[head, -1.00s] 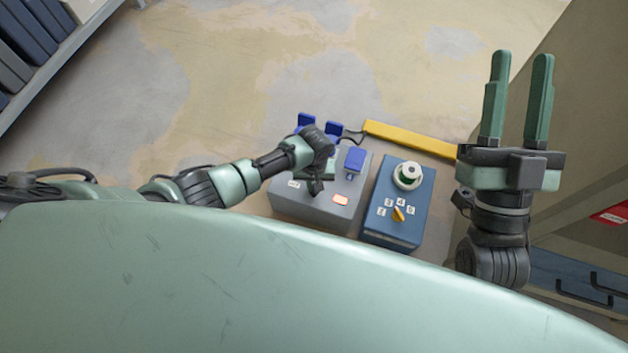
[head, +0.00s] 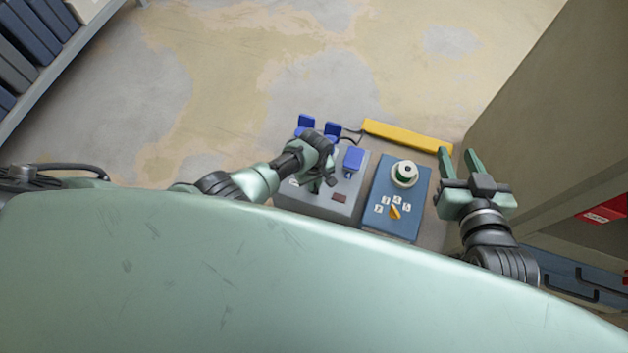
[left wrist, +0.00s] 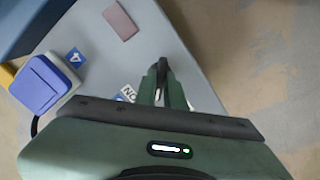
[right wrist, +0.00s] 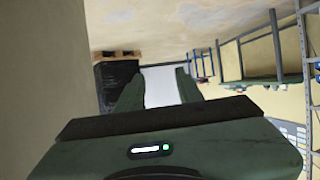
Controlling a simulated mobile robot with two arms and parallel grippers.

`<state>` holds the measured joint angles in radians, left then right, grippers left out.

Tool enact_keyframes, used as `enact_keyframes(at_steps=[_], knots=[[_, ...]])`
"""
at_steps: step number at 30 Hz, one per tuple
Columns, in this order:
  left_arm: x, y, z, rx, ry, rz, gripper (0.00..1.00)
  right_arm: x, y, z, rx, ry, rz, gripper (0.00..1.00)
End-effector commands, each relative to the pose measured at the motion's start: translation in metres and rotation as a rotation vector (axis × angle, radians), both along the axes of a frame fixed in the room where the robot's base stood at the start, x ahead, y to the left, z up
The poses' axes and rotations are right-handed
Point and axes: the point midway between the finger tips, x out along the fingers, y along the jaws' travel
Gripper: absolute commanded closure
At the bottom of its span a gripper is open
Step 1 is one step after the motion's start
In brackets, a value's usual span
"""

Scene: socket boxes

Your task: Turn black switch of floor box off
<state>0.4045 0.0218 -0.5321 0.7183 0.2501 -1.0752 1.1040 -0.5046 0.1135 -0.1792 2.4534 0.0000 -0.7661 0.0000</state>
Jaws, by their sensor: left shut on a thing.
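The grey floor box (head: 348,205) stands on the floor in front of me. Its small rectangular indicator (head: 339,198) looks dark brown; it also shows in the left wrist view (left wrist: 121,21). My left gripper (head: 317,188) is over the box's left part. In the left wrist view its fingers are closed on the black switch (left wrist: 162,67), beside a white ON label (left wrist: 128,93). My arm and gripper hide most of the switch in the head view. My right gripper (head: 458,153) is open and empty, right of the blue box.
A blue box (head: 378,222) with a green-white round socket and a yellow knob (head: 395,212) stands right of the grey box. Blue socket covers (head: 354,159) and a yellow bar (head: 407,136) are nearby. A cabinet (head: 560,130) stands at right, a shelf (head: 75,62) at upper left.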

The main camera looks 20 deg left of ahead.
Motion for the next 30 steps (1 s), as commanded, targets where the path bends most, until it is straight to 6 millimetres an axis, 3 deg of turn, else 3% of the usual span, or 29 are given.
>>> enact_keyframes(at_steps=[6,12,30], knots=[[-0.001,0.000,0.002,0.000,0.004,0.208,1.00,-0.027,-0.013,-0.033,-0.051,0.215,-0.016,0.64],[0.000,0.000,0.001,0.001,0.002,0.396,1.00,-0.049,-0.021,-0.053,-0.080,0.348,-0.025,0.64],[0.000,0.001,0.000,0.003,0.002,0.774,1.00,-0.074,-0.029,-0.070,-0.110,0.487,-0.035,0.64]])
